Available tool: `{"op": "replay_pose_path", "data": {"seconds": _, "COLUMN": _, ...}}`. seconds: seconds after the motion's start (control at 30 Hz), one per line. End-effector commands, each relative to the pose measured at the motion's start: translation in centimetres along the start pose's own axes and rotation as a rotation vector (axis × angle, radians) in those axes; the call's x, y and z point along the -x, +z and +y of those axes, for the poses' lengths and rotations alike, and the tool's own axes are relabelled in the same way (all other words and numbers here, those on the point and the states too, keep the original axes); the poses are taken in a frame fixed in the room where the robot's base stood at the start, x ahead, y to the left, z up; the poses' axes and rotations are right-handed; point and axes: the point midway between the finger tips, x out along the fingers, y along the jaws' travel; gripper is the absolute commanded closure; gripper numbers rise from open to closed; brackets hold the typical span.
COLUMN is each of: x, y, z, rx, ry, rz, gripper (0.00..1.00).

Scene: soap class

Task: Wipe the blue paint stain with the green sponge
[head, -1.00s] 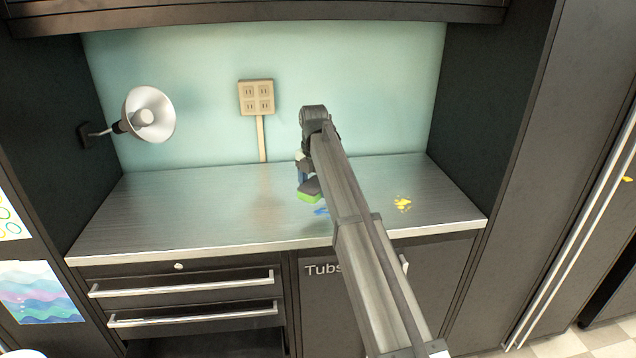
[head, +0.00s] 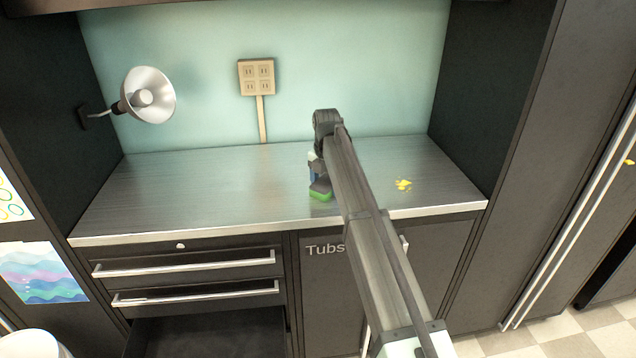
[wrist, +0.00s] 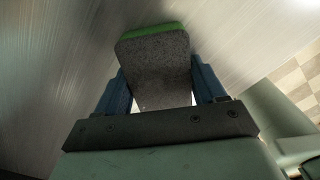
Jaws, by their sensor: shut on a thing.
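My gripper (head: 315,172) is over the metal counter, left of my arm in the head view. It is shut on the green sponge (head: 321,196), which has a green layer below and a dark grey layer above. The sponge is at the counter surface near the front edge; whether it touches is hard to tell. In the wrist view the sponge (wrist: 155,60) sits between the two blue fingers (wrist: 160,95), its green edge facing the counter. The blue paint stain does not show now; the sponge or my arm hides its former spot.
The metal counter (head: 200,190) is clear to the left. A yellow paint stain (head: 403,185) lies on it right of my arm. A lamp (head: 148,95) sticks out from the left wall, and an outlet (head: 256,77) is on the back wall. An open drawer (head: 210,335) is below.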

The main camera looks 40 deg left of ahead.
Motion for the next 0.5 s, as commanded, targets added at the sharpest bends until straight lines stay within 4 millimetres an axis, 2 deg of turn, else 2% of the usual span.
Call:
{"op": "replay_pose_path", "data": {"seconds": 0.47, "x": 0.0, "y": 3.0, "z": -3.3, "rx": -0.002, "ry": -0.001, "rz": 0.000, "gripper": 0.59}}
{"op": "replay_pose_path", "data": {"seconds": 0.5, "x": 0.0, "y": 2.7, "z": -3.0, "rx": 0.000, "ry": -0.001, "rz": 0.000, "gripper": 0.59}}
